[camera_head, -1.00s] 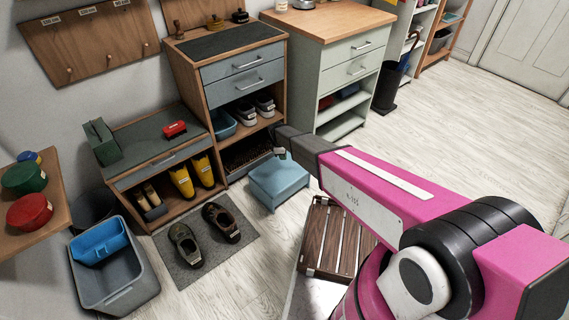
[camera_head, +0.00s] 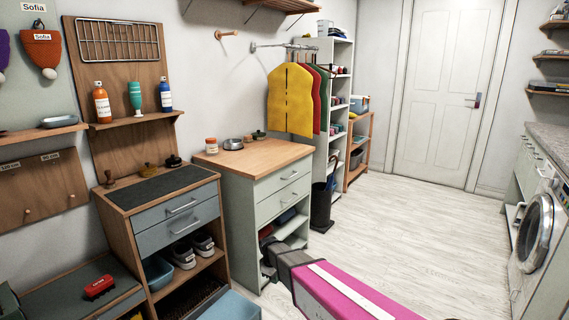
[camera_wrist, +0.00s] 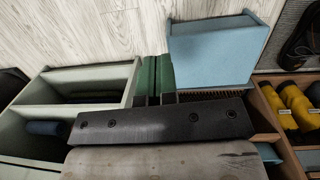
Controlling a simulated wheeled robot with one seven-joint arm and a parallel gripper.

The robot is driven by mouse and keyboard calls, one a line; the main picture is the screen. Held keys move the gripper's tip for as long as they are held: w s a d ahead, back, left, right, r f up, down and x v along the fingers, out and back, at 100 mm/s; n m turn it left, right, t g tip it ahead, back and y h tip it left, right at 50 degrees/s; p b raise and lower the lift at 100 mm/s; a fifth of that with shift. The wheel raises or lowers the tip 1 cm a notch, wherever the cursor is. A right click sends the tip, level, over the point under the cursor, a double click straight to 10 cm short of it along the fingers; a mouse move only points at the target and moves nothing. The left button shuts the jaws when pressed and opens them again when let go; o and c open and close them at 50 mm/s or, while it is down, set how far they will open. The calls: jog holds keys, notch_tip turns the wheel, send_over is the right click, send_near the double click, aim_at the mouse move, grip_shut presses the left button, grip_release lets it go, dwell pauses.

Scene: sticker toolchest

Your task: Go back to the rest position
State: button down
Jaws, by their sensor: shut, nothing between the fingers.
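My gripper shows in the wrist view (camera_wrist: 158,80) as two dark green fingers close together, with nothing held. In the head view, its dark end (camera_head: 272,252) is low in the picture, in front of the pale green cabinet (camera_head: 232,225). My pink arm reaches in from the bottom edge. In the wrist view, a light blue step stool (camera_wrist: 215,52) lies beside the fingers. Whether the gripper touches anything cannot be told.
A grey-drawer cabinet (camera_head: 178,219) with shoes stands at left. A black bin (camera_head: 321,205) stands beyond the green cabinet. A washing machine (camera_head: 537,235) is at right. The wooden floor (camera_head: 420,240) between is clear.

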jog(key=s+d+r+m, duration=0.5)
jog(key=s+d+r, duration=0.2)
jog(key=d, duration=0.4)
jog(key=s+d+r+m+y, duration=0.1)
jog(key=s+d+r+m, duration=0.5)
jog(key=d, duration=0.6)
jog(key=shift+s+d+r, duration=0.3)
jog(key=shift+s+r, duration=0.4)
jog(key=shift+s, duration=0.1)
jog(key=shift+w+d+m, duration=0.1)
jog(key=shift+w+m, duration=0.1)
jog(key=shift+m, duration=0.1)
